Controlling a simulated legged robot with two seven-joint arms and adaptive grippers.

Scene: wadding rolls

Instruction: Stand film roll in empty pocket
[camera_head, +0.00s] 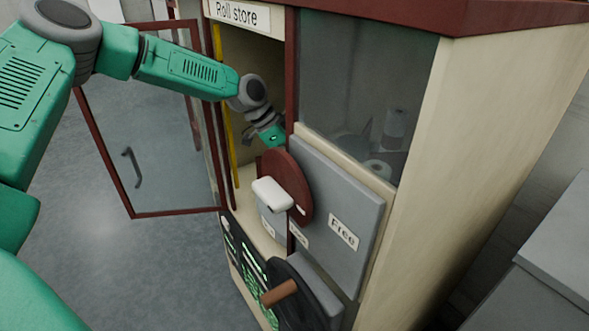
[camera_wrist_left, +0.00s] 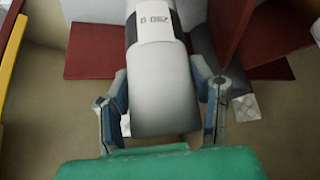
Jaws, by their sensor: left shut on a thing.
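My left gripper (camera_head: 262,136) reaches through the open doorway of the roll store. In the left wrist view, its two fingers (camera_wrist_left: 162,88) are closed on the sides of a white film roll (camera_wrist_left: 165,105). The roll has a pale label band with dark print and points away from the gripper. Its far end is cut off by the picture's top edge. Dark red partitions (camera_wrist_left: 95,50) stand around the far part of the roll. I cannot tell which pocket is empty or whether the roll touches anything below. The head view hides the held roll.
A round red plate with a white handle (camera_head: 272,195) is on the store's front, beside a grey panel labelled "Free" (camera_head: 343,232). Behind the dark window stand white rolls (camera_head: 394,124). The glass door (camera_head: 150,150) is swung open left. A brown-handled knob (camera_head: 280,293) sticks out below.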

